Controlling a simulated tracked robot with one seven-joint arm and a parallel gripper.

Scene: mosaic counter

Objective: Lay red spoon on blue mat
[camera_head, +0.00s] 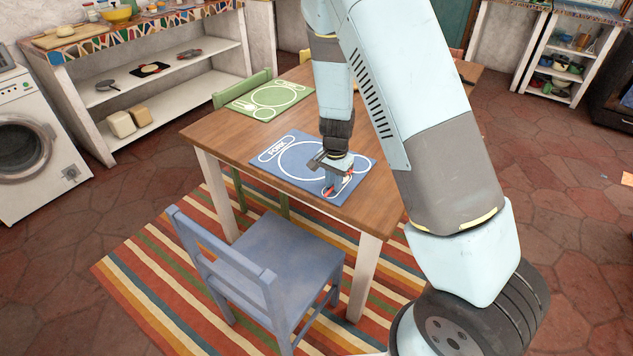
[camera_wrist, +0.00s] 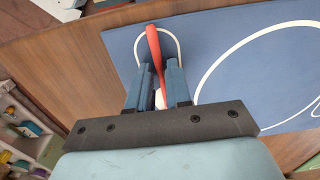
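The red spoon (camera_wrist: 153,45) runs between my two blue fingers in the wrist view, one end sticking out past the tips. In the head view, parts of it (camera_head: 328,192) show beside the fingers, low over the right part of the blue mat (camera_head: 263,164). My gripper (camera_wrist: 160,70) points down there, its fingers close together with the spoon between them. The fingers hide the spoon's middle. I cannot tell whether the spoon touches the mat. The mat lies on the wooden table (camera_head: 225,136) and bears white outlines.
A green mat (camera_head: 268,98) lies farther back on the table. A blue chair (camera_head: 270,260) stands at the near side and a green chair (camera_head: 240,90) at the far left. Shelves (camera_head: 190,90) and a washing machine (camera_head: 30,150) are at the left.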

